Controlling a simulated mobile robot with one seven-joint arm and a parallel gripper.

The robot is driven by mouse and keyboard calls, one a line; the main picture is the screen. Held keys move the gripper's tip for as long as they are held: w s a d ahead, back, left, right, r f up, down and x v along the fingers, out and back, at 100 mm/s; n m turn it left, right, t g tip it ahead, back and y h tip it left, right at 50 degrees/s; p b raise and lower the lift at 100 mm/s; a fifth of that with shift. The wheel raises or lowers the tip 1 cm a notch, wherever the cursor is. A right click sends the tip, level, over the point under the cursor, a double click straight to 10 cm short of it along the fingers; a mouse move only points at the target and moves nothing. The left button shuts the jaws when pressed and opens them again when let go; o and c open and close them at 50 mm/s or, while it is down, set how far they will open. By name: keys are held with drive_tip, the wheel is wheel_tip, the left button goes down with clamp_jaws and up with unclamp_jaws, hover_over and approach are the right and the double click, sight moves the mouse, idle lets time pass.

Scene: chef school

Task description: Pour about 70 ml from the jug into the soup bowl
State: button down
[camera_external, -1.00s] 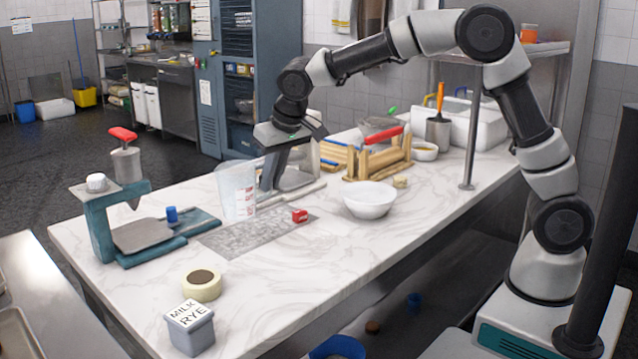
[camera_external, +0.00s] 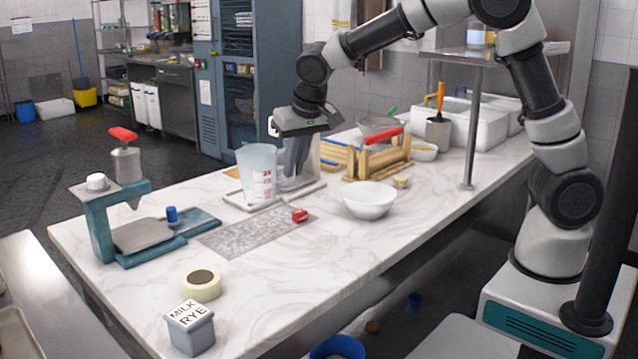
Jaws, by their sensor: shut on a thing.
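The jug (camera_external: 257,174) is a translucent measuring jug with red markings, upright near the middle of the marble counter. My gripper (camera_external: 296,162) is at its right side, shut on it; the grip itself is partly hidden. I cannot tell whether the jug's bottom clears the surface behind it. The liquid level in the jug is not clear. The white soup bowl (camera_external: 369,203) stands upright on the counter, to the right of the jug and apart from it. Its visible inside looks plain white.
A teal press (camera_external: 107,225) is at left. The front counter is mostly clear.

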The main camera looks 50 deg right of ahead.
drive_tip(key=s+d+r+m+g+h+p, duration=0.1)
drive_tip(key=s+d+r+m+h+p, duration=0.15)
drive_tip(key=s+d+m+p, duration=0.75)
drive_tip(key=d+f+n, duration=0.1)
drive_tip(key=f, duration=0.3)
drive_tip(key=d+f+n, duration=0.1)
drive_tip(key=f, duration=0.4)
drive_tip(key=d+f+n, duration=0.1)
drive_tip(key=f, duration=0.3)
drive_tip(key=shift+s+d+f, duration=0.3)
drive_tip(key=shift+d, duration=0.05)
drive_tip(key=shift+d+y, duration=0.1)
drive_tip(key=shift+y, duration=0.25)
